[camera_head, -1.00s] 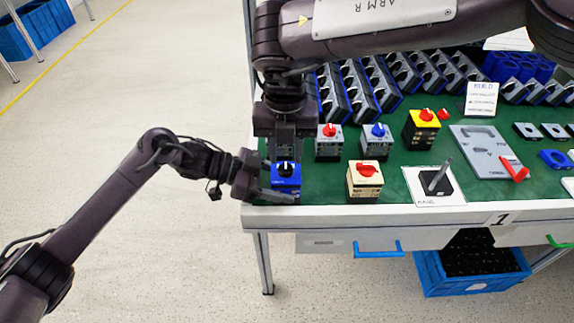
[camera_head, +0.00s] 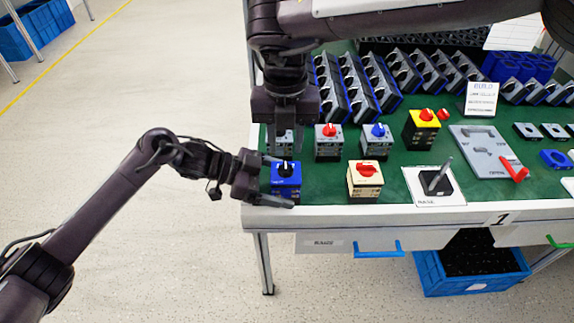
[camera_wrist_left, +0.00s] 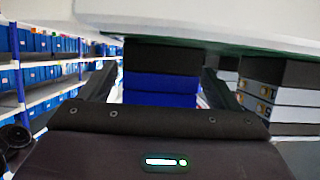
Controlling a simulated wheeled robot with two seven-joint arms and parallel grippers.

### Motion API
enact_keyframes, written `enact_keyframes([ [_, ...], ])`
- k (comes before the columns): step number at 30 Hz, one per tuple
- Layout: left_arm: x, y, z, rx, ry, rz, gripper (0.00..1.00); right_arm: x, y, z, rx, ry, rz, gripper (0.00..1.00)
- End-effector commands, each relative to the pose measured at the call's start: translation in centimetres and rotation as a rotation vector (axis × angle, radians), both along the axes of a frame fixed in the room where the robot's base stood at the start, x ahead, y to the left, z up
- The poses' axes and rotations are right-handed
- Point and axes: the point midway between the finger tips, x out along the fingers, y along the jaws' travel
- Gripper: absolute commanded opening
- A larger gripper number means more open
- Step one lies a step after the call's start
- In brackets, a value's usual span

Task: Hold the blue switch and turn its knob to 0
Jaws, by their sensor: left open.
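The blue switch (camera_head: 286,183) stands at the near left corner of the green table, with a black knob (camera_head: 286,168) on top that has a white mark. My left gripper (camera_head: 278,182) is open, its fingers on either side of the switch's body. In the left wrist view the switch's blue and black body (camera_wrist_left: 160,84) lies between the two fingers (camera_wrist_left: 160,88). My right gripper (camera_head: 284,140) points down above and behind the blue switch, clear of the knob; its fingers look apart and empty. The knob's exact setting is too small to read.
A beige switch with a red knob (camera_head: 365,180) stands to the right. Grey switches with red (camera_head: 328,142) and blue (camera_head: 377,142) knobs and a yellow one (camera_head: 422,130) stand behind. The table's white front edge (camera_head: 380,218) is close to my left gripper.

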Motion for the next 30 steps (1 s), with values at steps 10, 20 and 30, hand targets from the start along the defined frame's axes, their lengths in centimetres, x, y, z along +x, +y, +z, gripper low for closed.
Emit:
enact_keyframes([
  [10, 0.1, 2.6, 1.0, 0.002, -0.002, 0.002, 0.83, 0.0, 0.0, 0.0, 0.0, 0.0, 0.0, 0.33],
  [20, 0.1, 8.9, 3.7, 0.002, -0.001, 0.003, 0.83, 0.0, 0.0, 0.0, 0.0, 0.0, 0.0, 0.33],
  [30, 0.0, 11.1, 4.7, 0.0, 0.0, -0.001, 0.83, 0.0, 0.0, 0.0, 0.0, 0.0, 0.0, 0.33],
])
